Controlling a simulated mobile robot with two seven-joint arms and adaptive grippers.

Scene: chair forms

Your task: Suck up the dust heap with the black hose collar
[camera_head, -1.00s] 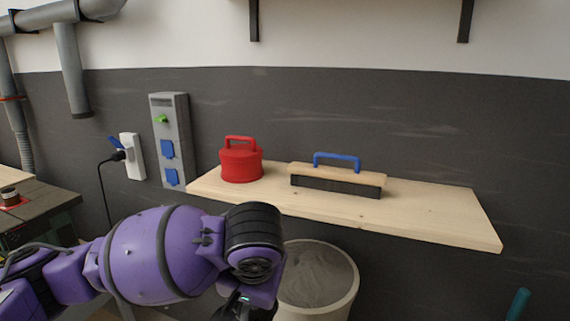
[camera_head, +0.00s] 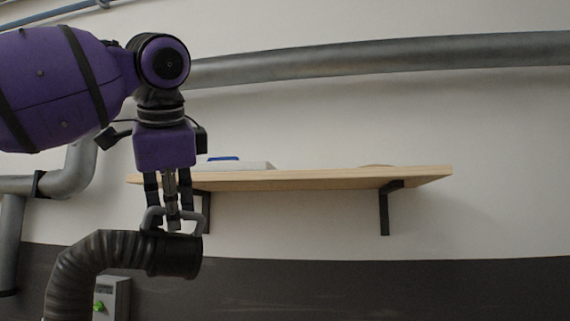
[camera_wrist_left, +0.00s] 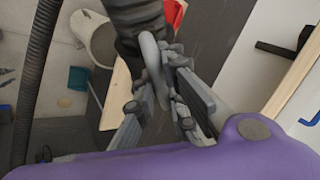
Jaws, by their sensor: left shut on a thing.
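The black hose collar (camera_head: 180,256) hangs under my left gripper (camera_head: 172,222) in the head view, its open end facing right. The ribbed black hose (camera_head: 75,270) bends down from it to the left. My left gripper points down and is shut on the collar's grey loop handle (camera_head: 151,220). The left wrist view also shows the handle (camera_wrist_left: 151,62) between the fingers and the collar (camera_wrist_left: 138,18) beyond. No dust heap shows clearly now; a pale bin (camera_wrist_left: 86,24) is in the left wrist view, its contents unclear. My right gripper is not in view.
An upper wooden shelf (camera_head: 320,180) on black brackets is behind the gripper. A grey pipe (camera_head: 400,58) runs along the wall above it. In the left wrist view, a red object (camera_wrist_left: 174,14) shows behind the collar.

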